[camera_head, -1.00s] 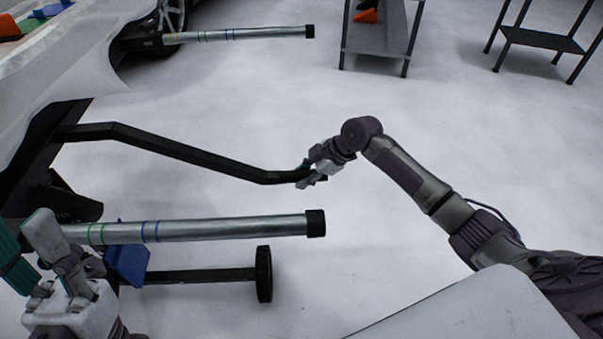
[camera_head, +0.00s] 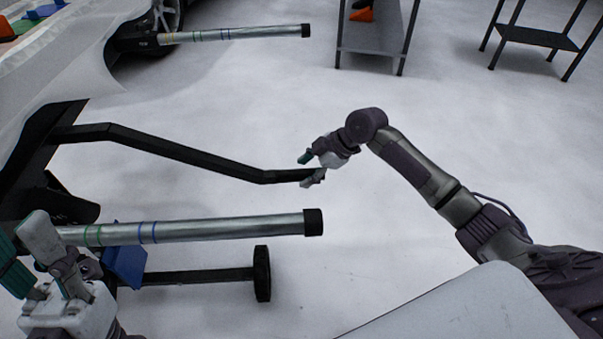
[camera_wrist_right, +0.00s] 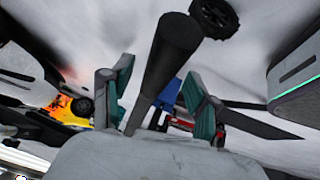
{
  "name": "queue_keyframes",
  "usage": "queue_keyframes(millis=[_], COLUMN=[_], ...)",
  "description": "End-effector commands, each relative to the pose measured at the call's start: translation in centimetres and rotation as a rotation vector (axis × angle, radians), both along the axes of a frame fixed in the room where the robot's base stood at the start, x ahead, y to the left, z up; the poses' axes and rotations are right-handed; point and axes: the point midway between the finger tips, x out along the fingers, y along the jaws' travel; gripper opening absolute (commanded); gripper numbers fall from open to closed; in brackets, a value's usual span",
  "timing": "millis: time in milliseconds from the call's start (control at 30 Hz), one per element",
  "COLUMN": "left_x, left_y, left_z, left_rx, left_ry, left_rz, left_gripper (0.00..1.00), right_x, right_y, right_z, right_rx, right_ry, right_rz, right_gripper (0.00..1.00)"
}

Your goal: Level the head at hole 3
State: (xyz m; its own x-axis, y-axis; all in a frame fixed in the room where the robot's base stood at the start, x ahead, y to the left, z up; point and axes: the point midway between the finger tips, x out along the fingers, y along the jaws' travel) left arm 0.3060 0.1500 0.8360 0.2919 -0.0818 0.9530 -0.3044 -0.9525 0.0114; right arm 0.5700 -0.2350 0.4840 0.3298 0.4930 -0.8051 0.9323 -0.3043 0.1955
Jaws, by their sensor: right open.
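A black bent bar (camera_head: 190,155) runs out from the dark frame at the left. My right gripper (camera_head: 308,168) is at its free end, with one finger above the bar and one below it. In the right wrist view the fingers (camera_wrist_right: 162,95) are spread wide, and the bar (camera_wrist_right: 165,65) shows between them; I see no grip on it. My left gripper (camera_head: 25,248) is at the lower left, beside the near silver tube (camera_head: 230,228). Whether it holds anything is unclear. No hole numbers are readable.
A far silver tube (camera_head: 250,34) with a black cap sticks out near a wheel. A black wheel (camera_head: 262,273) on a bar and a blue piece (camera_head: 126,267) lie below the near tube. A grey shelf (camera_head: 375,40) and dark stand (camera_head: 540,37) are behind. Floor between is clear.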

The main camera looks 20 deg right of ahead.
Motion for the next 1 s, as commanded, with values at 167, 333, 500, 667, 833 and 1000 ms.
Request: queue_keyframes(millis=[167, 333, 500, 667, 833, 1000], left_x=[0.0, 0.0, 0.0, 0.0, 0.0, 0.0], left_y=[0.0, 0.0, 0.0, 0.0, 0.0, 0.0], left_z=[0.0, 0.0, 0.0, 0.0, 0.0, 0.0], left_rx=[0.0, 0.0, 0.0, 0.0, 0.0, 0.0], left_ry=[0.0, 0.0, 0.001, 0.0, 0.0, 0.0], left_rz=[0.0, 0.0, 0.0, 0.0, 0.0, 0.0], left_gripper=[0.4, 0.4, 0.4, 0.4, 0.4, 0.4], right_x=[-1.3, -2.4, -3.0, -3.1, -3.1, -3.1], right_y=[-2.2, -3.6, -4.5, -4.7, -4.7, -4.7], right_z=[3.2, 5.8, 7.2, 7.6, 7.6, 7.6], right_rx=[-0.004, -0.002, -0.001, -0.001, 0.0, 0.0], right_ry=[-0.003, -0.001, 0.0, 0.0, 0.0, 0.0], right_rz=[-0.001, 0.0, 0.001, 0.0, 0.0, 0.0], right_gripper=[0.6, 0.6, 0.6, 0.6, 0.6, 0.6])
